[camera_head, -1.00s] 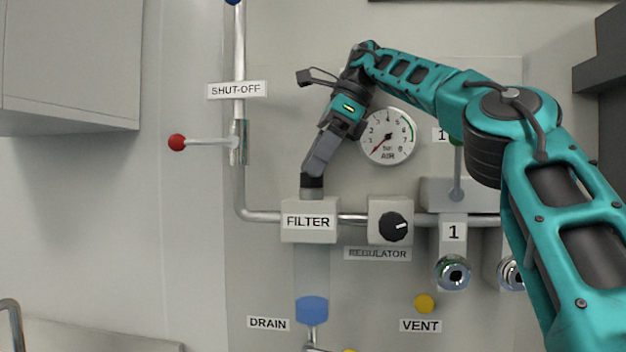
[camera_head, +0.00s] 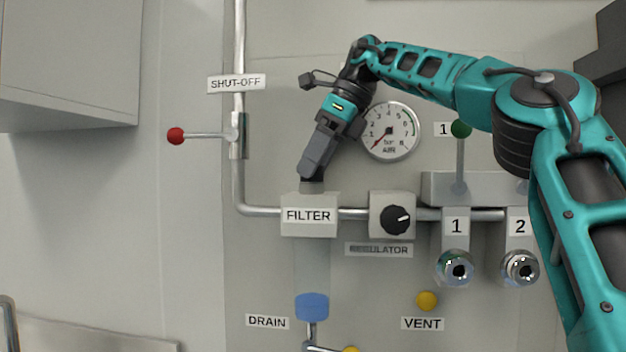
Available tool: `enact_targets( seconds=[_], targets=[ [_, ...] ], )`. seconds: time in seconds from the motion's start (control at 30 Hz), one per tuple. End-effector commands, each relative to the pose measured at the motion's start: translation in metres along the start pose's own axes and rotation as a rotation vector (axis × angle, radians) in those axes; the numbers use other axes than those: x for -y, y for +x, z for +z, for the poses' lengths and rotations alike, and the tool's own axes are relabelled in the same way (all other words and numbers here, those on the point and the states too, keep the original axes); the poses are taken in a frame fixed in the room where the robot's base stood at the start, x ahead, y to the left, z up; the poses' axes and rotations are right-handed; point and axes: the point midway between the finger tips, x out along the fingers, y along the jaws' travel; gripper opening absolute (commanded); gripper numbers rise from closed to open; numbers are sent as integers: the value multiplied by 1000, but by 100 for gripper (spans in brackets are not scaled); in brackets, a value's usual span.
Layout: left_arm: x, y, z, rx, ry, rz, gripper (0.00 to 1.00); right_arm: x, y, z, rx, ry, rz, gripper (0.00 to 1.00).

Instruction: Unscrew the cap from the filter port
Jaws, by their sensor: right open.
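The filter block (camera_head: 309,226), a light grey box labelled FILTER, sits on the pipe below the shut-off valve. My right gripper (camera_head: 312,184) reaches down from the upper right, tilted, with its dark fingers at the top of this block, where the port is. The gripper is open. I cannot make out the cap as a separate thing; the fingers cover the port, and I cannot tell whether they touch it. My left gripper is not in view.
The pressure gauge (camera_head: 389,132) is close to the right of my gripper. The red-knobbed shut-off lever (camera_head: 176,136) sticks out at left. The regulator knob (camera_head: 397,220) is right of the filter, and the blue drain bowl (camera_head: 312,306) is below.

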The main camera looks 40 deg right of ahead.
Motion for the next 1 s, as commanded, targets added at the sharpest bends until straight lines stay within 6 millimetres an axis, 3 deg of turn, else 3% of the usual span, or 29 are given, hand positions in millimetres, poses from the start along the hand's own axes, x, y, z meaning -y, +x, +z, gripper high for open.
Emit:
enact_targets(
  seconds=[0.2,0.5,0.8,1.0],
  targets=[
    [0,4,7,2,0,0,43,-2,0,-1,-1,155,-88,75],
    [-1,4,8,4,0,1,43,-2,0,0,0,176,-99,75],
    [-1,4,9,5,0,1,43,-4,-1,0,1,382,-211,75],
    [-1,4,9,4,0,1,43,-4,0,0,1,397,-219,75]
  ],
)
